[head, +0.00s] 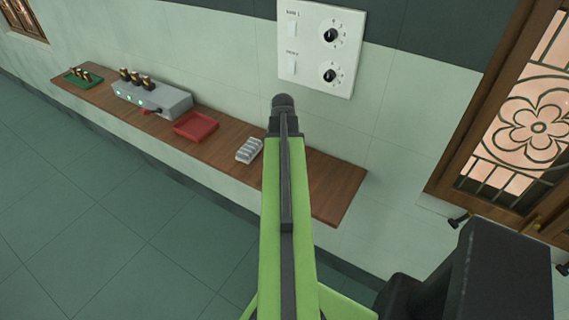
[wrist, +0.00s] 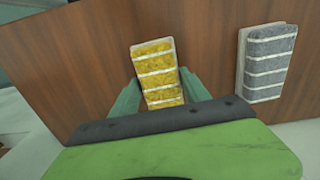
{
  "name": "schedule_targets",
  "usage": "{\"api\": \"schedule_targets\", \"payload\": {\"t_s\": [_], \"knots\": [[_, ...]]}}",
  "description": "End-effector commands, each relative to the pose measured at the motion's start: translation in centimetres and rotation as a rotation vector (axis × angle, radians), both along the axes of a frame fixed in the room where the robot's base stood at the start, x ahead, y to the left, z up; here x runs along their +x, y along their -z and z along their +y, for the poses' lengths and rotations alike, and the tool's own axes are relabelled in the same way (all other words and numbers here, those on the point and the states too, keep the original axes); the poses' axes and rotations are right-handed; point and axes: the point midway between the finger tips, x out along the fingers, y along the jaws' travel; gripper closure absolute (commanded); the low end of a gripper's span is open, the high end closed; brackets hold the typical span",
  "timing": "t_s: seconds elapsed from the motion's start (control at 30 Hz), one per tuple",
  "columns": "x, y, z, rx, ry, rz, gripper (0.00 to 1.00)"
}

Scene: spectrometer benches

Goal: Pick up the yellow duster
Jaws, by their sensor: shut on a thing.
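The yellow duster (wrist: 156,66) is a yellow block with white stripes, seen in the wrist view between the two fingers of my gripper (wrist: 157,88). My gripper is shut on it, with a finger along each side. The duster's lower end is hidden behind the dark edge of my gripper. The wooden shelf (wrist: 205,50) lies behind the duster, and I cannot tell whether the duster still touches it. In the head view my green arm reaches over the shelf and hides the duster and the fingertips.
A grey striped duster (wrist: 268,62) lies to the right in the wrist view; it also shows in the head view (head: 249,150). Further left on the shelf are a red tray (head: 197,126), a grey box (head: 153,97) and a green tray (head: 77,80). A switch panel (head: 320,45) hangs above.

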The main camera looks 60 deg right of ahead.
Motion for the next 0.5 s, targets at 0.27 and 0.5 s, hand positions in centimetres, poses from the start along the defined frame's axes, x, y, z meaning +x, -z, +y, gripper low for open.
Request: {"api": "schedule_targets", "payload": {"t_s": [0.27,0.5], "knots": [[0.0,-1.0,0.0,0.000,0.000,0.000,0.88],[0.0,-4.6,0.0,0.000,0.000,0.000,0.88]]}}
